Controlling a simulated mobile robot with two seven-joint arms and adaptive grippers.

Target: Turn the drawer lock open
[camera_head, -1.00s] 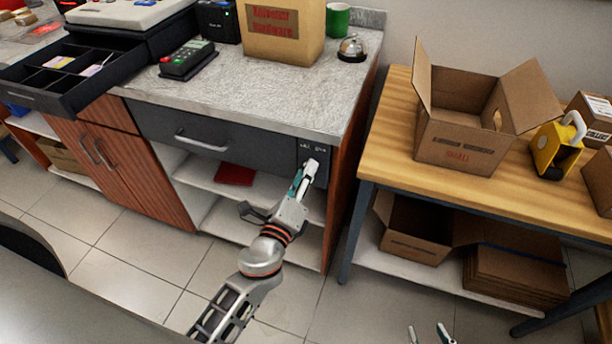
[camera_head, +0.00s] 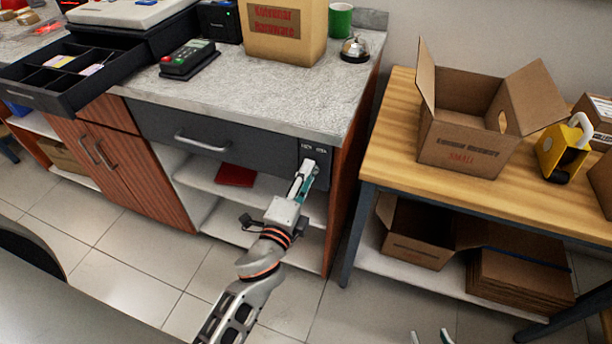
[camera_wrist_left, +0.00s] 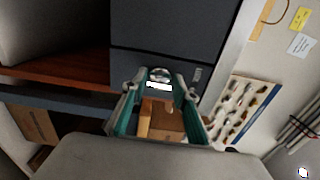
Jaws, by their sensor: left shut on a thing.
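The grey drawer (camera_head: 215,146) is closed under the counter top, with a silver bar handle (camera_head: 203,142). The dark lock panel (camera_head: 318,151), with small white lettering, is at its right end. My left gripper (camera_head: 307,172) reaches up to this panel and is shut on the silver lock piece. In the left wrist view, the fingers (camera_wrist_left: 160,92) close around the round silver lock (camera_wrist_left: 160,73) on the dark panel. In the head view the gripper hides most of the lock. My right gripper (camera_head: 432,337) shows only its fingertips at the bottom edge, apart and empty.
An open shelf with a red item (camera_head: 235,175) lies below the drawer. To the right, a wooden table (camera_head: 395,150) carries an open cardboard box (camera_head: 465,145) and a yellow padlock-shaped object (camera_head: 560,152). The tiled floor in front is clear.

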